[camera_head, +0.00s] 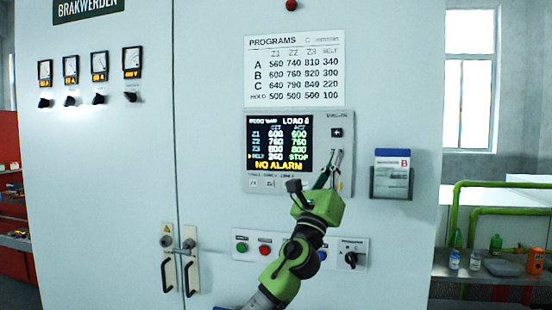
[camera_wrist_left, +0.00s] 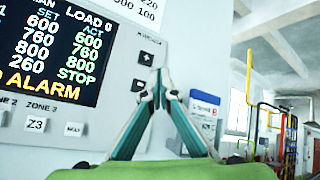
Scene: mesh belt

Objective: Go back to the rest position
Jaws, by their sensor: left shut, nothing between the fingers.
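My left gripper (camera_head: 335,160) is in front of the control panel (camera_head: 343,187) on the large pale cabinet (camera_head: 215,110). Its two fingers come together at the tips, shut and empty. I cannot tell whether the tips touch the panel. The panel's screen (camera_head: 279,142) shows zone values, a belt line with STOP and NO ALARM. The gripper hides part of the panel's right side. My right gripper is not in view.
A holder with a booklet marked B (camera_head: 392,175) is mounted right of the panel. Below are push buttons and a rotary switch (camera_head: 351,257). Door handles (camera_head: 178,265) stick out at lower left. A bench (camera_head: 480,266) with bottles and green pipes stands at the right.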

